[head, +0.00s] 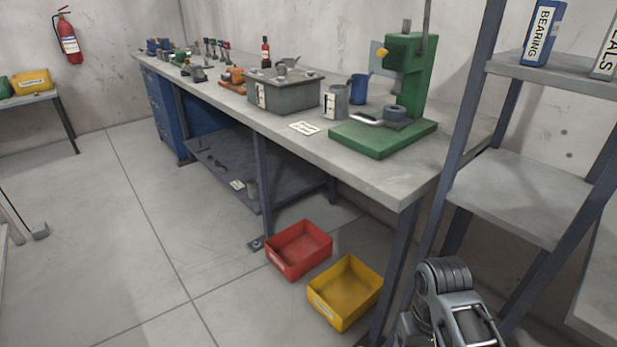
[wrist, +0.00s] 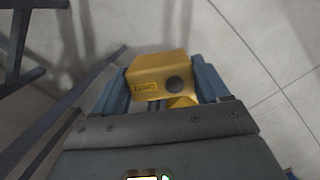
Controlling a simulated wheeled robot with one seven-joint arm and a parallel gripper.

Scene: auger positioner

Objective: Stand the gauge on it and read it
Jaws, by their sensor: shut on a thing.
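A yellow block-shaped thing (wrist: 160,76), which looks like the gauge, is in the wrist view. It has a dark round spot on its face and a small label that is hard to read. My gripper (wrist: 163,88) is shut on it, with a blue-grey finger on each side. Floor shows behind it, and it touches nothing else that I can see. In the head view only a part of my arm shows at the bottom right; the gripper and the yellow thing are out of that view. I cannot tell which thing the task calls "it".
A long workbench (head: 390,185) carries a green press (head: 400,90), a grey box (head: 285,95), cups and small tools. A red bin (head: 300,250) and a yellow bin (head: 345,292) stand on the floor. A shelf rack (head: 510,195) is at right.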

